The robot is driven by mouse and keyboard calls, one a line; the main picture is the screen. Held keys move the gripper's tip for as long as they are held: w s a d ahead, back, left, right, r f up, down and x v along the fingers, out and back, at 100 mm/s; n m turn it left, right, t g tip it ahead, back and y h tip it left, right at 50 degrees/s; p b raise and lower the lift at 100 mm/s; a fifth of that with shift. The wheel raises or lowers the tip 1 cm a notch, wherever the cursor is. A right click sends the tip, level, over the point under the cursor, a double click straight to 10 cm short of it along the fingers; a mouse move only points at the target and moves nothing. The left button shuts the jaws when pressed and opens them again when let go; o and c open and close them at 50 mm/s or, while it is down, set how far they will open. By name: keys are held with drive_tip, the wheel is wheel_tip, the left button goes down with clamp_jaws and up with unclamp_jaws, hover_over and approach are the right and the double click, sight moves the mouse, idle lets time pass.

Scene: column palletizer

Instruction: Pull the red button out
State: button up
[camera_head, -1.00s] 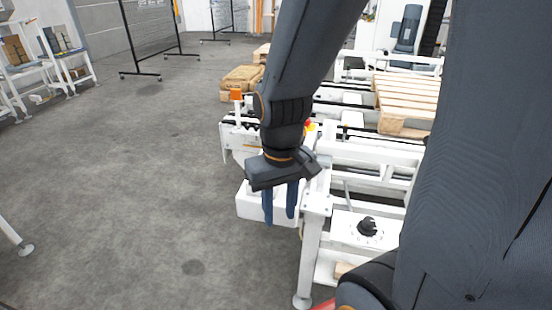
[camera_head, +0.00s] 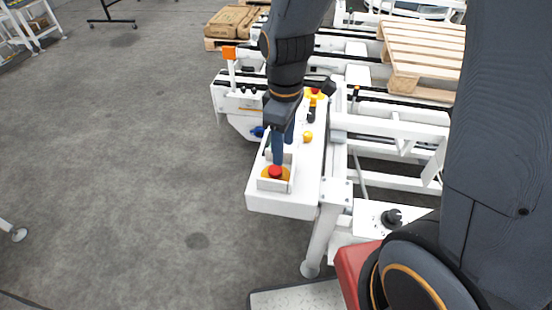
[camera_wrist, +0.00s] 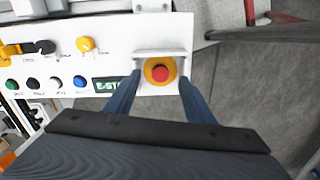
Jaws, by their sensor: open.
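The red button (camera_head: 275,171) sits on a yellow round base inside a white U-shaped guard (camera_head: 290,184) at the near end of a white control panel (camera_head: 265,201). My gripper (camera_wrist: 158,85) is open, one blue finger on each side of the guard, with nothing held. In the head view my gripper (camera_head: 280,150) is above and just behind the button, and one finger hides part of the panel.
The panel also carries a yellow knob (camera_wrist: 86,44), a black switch (camera_wrist: 46,47) and several small coloured buttons. Another red button on yellow (camera_head: 315,91) is at the panel's far end. White conveyor frames and a wooden pallet (camera_head: 425,50) stand to the right. Open floor is left.

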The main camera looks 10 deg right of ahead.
sight(275, 170)
drive_tip(key=shift+w+a+f+n, duration=0.15)
drive_tip(key=shift+a+n, duration=0.3)
drive_tip(key=shift+a, duration=0.05)
drive_tip(key=shift+w+a+f+n, duration=0.1)
drive_tip(key=shift+w+a+n, duration=0.05)
drive_tip(key=shift+a+n, duration=0.3)
drive_tip(key=shift+f+p, duration=0.5)
drive_tip(key=shift+f, duration=3.4)
